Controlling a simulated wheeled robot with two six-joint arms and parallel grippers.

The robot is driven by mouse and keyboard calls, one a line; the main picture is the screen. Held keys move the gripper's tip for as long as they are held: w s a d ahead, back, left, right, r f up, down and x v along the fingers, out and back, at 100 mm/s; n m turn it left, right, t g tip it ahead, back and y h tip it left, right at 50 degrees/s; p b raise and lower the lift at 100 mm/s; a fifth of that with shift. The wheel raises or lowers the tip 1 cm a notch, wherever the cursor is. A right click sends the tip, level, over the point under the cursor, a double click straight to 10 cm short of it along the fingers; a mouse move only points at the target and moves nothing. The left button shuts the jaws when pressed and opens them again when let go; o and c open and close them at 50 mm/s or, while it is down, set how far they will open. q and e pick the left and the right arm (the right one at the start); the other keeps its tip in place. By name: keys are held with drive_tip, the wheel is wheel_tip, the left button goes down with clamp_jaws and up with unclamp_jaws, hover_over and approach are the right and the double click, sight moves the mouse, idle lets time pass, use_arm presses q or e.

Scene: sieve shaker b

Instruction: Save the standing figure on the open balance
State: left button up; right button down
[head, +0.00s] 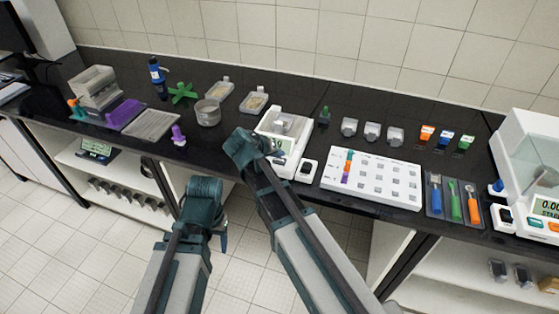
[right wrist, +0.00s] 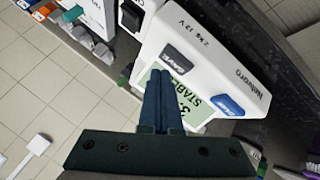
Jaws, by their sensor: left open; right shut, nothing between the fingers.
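The open balance (head: 297,127) is white and stands at the bench's front edge. Its front panel fills much of the right wrist view (right wrist: 205,35). Its green display (right wrist: 178,90) shows a figure beginning with 3 and the word STABLE, partly covered by my fingers. A dark grey button (right wrist: 180,60), apparently lettered SAVE, and a blue button (right wrist: 228,105) flank the display. My right gripper (right wrist: 157,72) is shut and empty, its tips in front of the display beside the grey button; contact is unclear. My left gripper (head: 205,192) is open, low before the bench.
A small white device (head: 307,169) stands right of the balance, then a white sample board (head: 372,180). A metal pan (head: 207,112) and a purple piece (head: 178,135) lie left. An enclosed balance (head: 530,170) stands far right. Free floor lies before the bench.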

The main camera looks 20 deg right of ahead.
sight(278, 163)
drive_tip(key=shift+f, duration=0.4)
drive_tip(key=shift+f+b, duration=0.45)
drive_tip(key=shift+b, duration=0.25)
idle(0.3)
drive_tip(key=shift+r, duration=0.1)
drive_tip(key=shift+r+p, duration=0.85)
drive_tip(key=shift+p, duration=0.05)
wheel_tip(278, 163, up, 5)
drive_tip(key=p, duration=0.5)
idle(0.8)
